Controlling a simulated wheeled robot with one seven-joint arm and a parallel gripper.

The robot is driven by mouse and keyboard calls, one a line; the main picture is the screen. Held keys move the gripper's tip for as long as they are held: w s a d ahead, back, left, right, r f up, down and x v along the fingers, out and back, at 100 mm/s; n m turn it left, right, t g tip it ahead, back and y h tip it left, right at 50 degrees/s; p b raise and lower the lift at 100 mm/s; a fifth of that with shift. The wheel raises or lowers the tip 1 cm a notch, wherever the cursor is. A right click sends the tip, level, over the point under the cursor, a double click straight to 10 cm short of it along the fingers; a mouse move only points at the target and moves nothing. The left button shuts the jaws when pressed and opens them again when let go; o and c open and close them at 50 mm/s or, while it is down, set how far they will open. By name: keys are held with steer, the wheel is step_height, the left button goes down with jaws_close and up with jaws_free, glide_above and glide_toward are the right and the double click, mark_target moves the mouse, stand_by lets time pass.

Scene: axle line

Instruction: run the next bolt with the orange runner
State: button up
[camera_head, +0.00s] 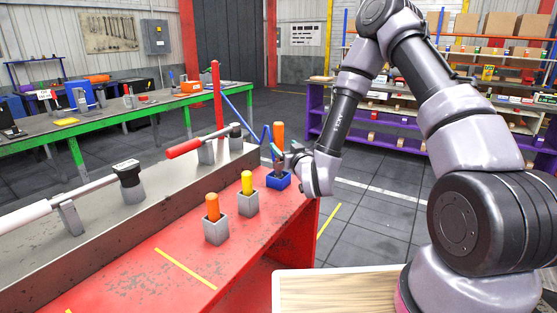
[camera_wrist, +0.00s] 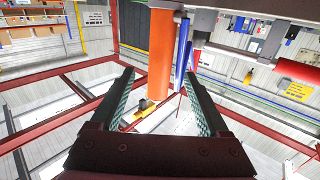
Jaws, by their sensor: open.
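A tall orange handle (camera_head: 279,135) stands upright in a blue holder (camera_head: 279,181) at the far end of the red bench. A shorter orange handle (camera_head: 212,207) stands in a grey holder (camera_head: 216,231) nearer me. A yellow handle (camera_head: 247,182) stands in another grey holder (camera_head: 248,204) between them. My gripper (camera_head: 279,154) is beside the tall handle, low above the blue holder. In the wrist view its open fingers (camera_wrist: 158,75) have the orange handle (camera_wrist: 161,50) in the gap between them. I cannot tell whether either finger touches it.
A grey raised bed (camera_head: 160,213) beside the red bench (camera_head: 170,270) carries a red-handled tool (camera_head: 185,149) and a white-handled tool (camera_head: 25,217) on posts. A red post (camera_head: 216,95) stands behind. Purple shelves (camera_head: 375,136) are at the back right. The floor between is clear.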

mark_target(275, 137)
steer(key=x, duration=0.9)
steer(key=shift+w, duration=0.1)
jaws_close()
steer(key=shift+a, duration=0.1)
stand_by(1.2)
